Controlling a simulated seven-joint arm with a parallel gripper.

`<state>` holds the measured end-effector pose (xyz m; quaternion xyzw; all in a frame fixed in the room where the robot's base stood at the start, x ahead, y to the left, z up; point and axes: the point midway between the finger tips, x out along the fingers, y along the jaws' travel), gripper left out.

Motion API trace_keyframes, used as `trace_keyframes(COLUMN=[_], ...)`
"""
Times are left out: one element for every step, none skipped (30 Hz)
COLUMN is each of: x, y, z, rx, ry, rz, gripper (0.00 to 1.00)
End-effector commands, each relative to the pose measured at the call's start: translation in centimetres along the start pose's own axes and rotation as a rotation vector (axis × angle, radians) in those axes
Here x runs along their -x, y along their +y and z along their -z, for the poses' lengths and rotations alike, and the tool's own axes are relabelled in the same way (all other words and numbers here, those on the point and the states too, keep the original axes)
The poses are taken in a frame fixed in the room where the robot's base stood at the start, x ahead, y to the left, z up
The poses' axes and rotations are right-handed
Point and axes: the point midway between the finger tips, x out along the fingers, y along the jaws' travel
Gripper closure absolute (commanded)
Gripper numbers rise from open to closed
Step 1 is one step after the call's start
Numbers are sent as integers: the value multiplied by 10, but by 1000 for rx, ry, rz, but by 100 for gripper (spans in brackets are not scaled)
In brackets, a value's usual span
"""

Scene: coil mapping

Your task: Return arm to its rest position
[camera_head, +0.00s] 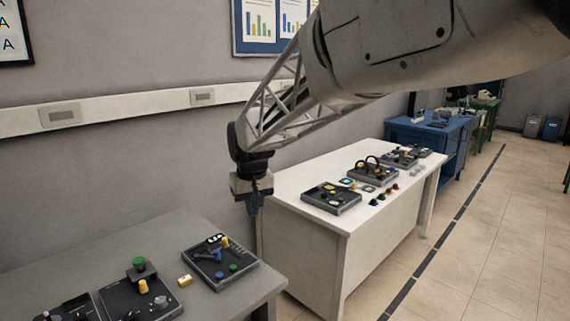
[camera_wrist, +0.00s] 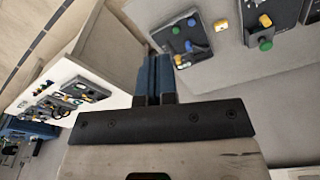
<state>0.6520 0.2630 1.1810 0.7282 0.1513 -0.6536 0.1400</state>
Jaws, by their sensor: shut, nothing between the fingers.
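My gripper (camera_head: 253,207) hangs at the end of my arm in the head view, pointing down. It is over the gap between the grey table (camera_head: 158,249) and the white table (camera_head: 294,258). In the wrist view the two blue fingers of my gripper (camera_wrist: 154,68) are together with nothing between them. The gripper touches neither table as far as I can see. My arm comes in from the upper right of the head view and crosses above the white table.
The grey table holds dark panels with knobs (camera_head: 219,261) and a yellow block (camera_head: 185,281). The white table carries several dark panels (camera_head: 331,198) and small coloured parts. A blue bench (camera_head: 456,143) stands farther back. The tiled floor (camera_head: 484,251) on the right is clear.

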Motion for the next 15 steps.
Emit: trace_keyframes(x=[5, 8, 11, 14, 16, 18, 20, 22, 25, 26, 27, 29, 30, 31, 32], y=[10, 15, 21, 25, 30, 36, 40, 44, 49, 53, 57, 61, 65, 68, 72], z=[-14, -22, -32, -40, -48, -58, -66, -74, -85, -93, -101, -112, -120, -128, -139], rx=[-15, -24, -35, -43, -51, -63, -71, -79, -90, -99, -107, -118, -126, -135, -145], ry=[5, 9, 11, 14, 16, 19, 22, 23, 28, 29, 32, 34, 36, 39, 41], rz=[-2, -3, -4, -5, -6, -8, -9, -10, -12, -13, -14, -15, -17, -18, -19], gripper=[100, 100, 100, 100, 100, 100, 100, 100, 100, 100, 100, 100, 100, 100, 100])
